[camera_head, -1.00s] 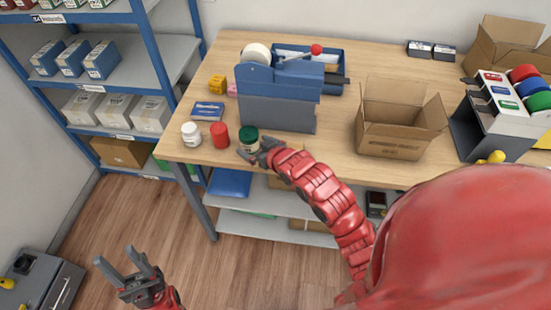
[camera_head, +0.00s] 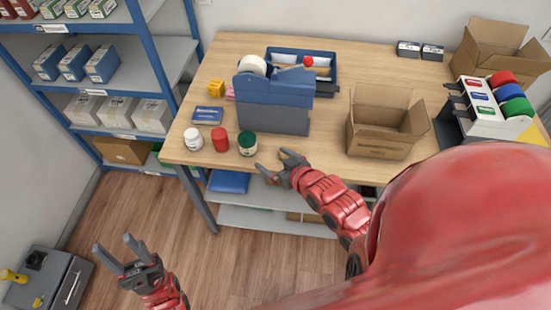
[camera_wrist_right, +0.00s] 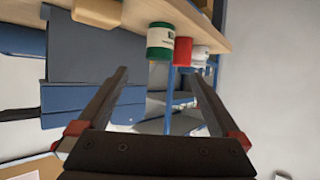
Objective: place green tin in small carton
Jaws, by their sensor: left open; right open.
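The green tin (camera_head: 247,144) has a green lid and a white label and stands upright near the table's front edge. It also shows in the right wrist view (camera_wrist_right: 160,42), ahead of the fingers. The small carton (camera_head: 381,135) stands open on the table, to the right of the blue dispenser. My right gripper (camera_head: 274,163) is open and empty, just right of and in front of the tin, apart from it. In the right wrist view its two fingers (camera_wrist_right: 160,85) are spread with nothing between them. My left gripper (camera_head: 115,250) is open and empty over the floor at lower left.
A red tin (camera_head: 220,139) and a white tin (camera_head: 193,139) stand left of the green tin. The blue tape dispenser (camera_head: 273,100) stands behind it. A larger open carton (camera_head: 500,50) and a tape rack (camera_head: 490,110) are at the right. The tabletop (camera_head: 315,145) before the carton is clear.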

